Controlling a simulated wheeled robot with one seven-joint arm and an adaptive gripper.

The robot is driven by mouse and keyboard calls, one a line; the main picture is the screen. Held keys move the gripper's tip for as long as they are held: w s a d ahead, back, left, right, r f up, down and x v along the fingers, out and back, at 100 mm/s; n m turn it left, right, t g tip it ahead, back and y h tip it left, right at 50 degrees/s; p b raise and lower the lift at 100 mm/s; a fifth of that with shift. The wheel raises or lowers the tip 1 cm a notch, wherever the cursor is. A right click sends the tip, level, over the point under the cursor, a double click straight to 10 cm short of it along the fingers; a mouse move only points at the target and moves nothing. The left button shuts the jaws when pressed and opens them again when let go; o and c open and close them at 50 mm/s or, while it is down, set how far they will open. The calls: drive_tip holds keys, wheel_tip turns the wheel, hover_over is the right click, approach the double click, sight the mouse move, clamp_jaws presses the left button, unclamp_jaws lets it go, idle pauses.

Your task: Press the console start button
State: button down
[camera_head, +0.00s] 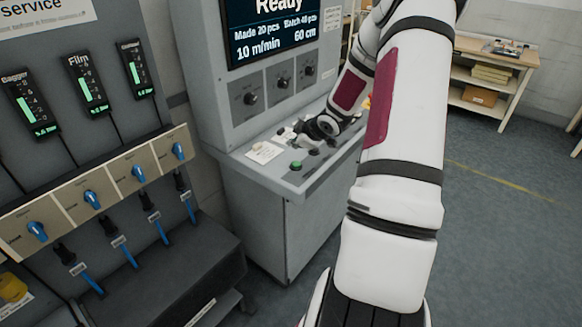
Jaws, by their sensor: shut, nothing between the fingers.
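The grey console (222,110) stands in the middle, with a sloped control shelf. A green button (295,165), which looks like the start button, sits near the shelf's front edge. My gripper (302,138) is low over the shelf, just behind and slightly right of the green button in the picture. It is shut and empty, and appears apart from the button. My arm comes in from the right and hides the right part of the shelf. The console screen (272,30) reads "Ready".
A white label (263,152) lies left of the button. Three dark knobs (282,83) are on the console front. At left is a panel with blue knobs (93,199) and gauges. A wooden shelf unit (500,62) stands at back right; the floor there is clear.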

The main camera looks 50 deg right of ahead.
sight(294, 165)
drive_tip(key=shift+f+b, duration=1.35)
drive_tip(key=shift+f, duration=0.9)
drive_tip(key=shift+f, duration=0.1)
drive_tip(key=shift+f, duration=0.35)
drive_tip(key=shift+f, duration=0.45)
drive_tip(key=shift+r, duration=0.15)
idle(0.5)
drive_tip(key=shift+s+r+p, duration=0.1)
drive_tip(key=shift+r+p, duration=0.5)
drive_tip(key=shift+r, duration=0.15)
